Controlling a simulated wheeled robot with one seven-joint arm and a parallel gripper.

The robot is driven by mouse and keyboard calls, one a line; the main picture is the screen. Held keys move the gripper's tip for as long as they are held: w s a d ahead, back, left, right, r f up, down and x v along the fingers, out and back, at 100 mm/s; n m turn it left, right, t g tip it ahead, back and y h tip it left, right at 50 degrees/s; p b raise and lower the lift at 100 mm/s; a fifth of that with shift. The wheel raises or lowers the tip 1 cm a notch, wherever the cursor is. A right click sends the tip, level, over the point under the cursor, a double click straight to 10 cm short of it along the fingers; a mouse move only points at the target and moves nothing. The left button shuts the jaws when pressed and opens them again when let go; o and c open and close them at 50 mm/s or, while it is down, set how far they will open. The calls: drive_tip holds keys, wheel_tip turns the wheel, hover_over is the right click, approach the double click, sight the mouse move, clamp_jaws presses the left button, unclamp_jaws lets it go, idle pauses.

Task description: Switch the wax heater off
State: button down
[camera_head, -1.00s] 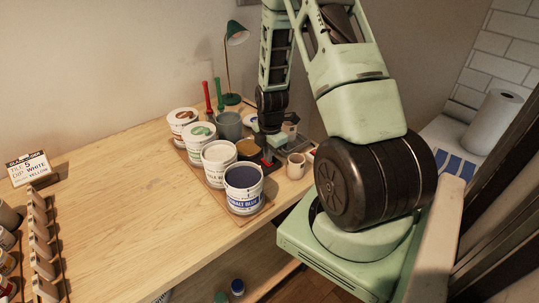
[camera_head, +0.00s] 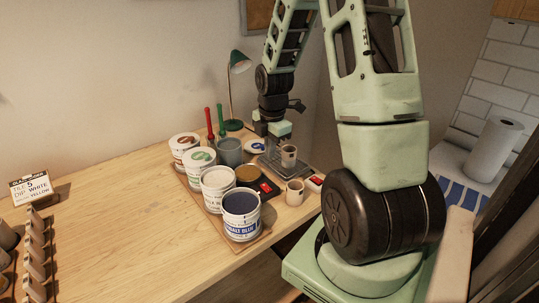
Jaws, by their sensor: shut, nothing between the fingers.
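The wax heater is most likely the dark unit (camera_head: 266,187) with a round pan of brown wax (camera_head: 247,174), behind the cobalt blue bucket. A small red switch (camera_head: 265,187) shows on its front right; its on or off position is too small to read. My gripper (camera_head: 273,138) is shut and empty, above the bench behind and right of the heater, apart from it. Its fingertips are hard to make out against the grey equipment.
Labelled glaze buckets (camera_head: 241,215) stand in a row on a board left of the heater. A cup (camera_head: 294,192) and another red switch (camera_head: 316,181) are to its right. A green lamp (camera_head: 237,64) stands behind. The bench's left middle is clear.

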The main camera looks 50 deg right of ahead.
sight(263, 186)
idle(0.3)
drive_tip(key=b, duration=0.5)
drive_tip(key=w+f+b, duration=0.1)
drive_tip(key=b, duration=0.5)
drive_tip(key=shift+w+d, duration=0.25)
drive_tip(key=shift+d, duration=0.05)
drive_tip(key=shift+r+t+b, duration=0.1)
drive_tip(key=shift+t+b, duration=0.2)
drive_tip(key=shift+b, duration=0.4)
drive_tip(key=shift+a+r+b, duration=0.3)
drive_tip(key=shift+r+b, duration=0.25)
drive_tip(key=shift+b, duration=0.5)
drive_tip(key=f, duration=0.4)
drive_tip(key=w+f, duration=0.1)
drive_tip(key=f, duration=0.9)
drive_tip(key=shift+w+d, duration=0.2)
drive_tip(key=shift+w, duration=0.05)
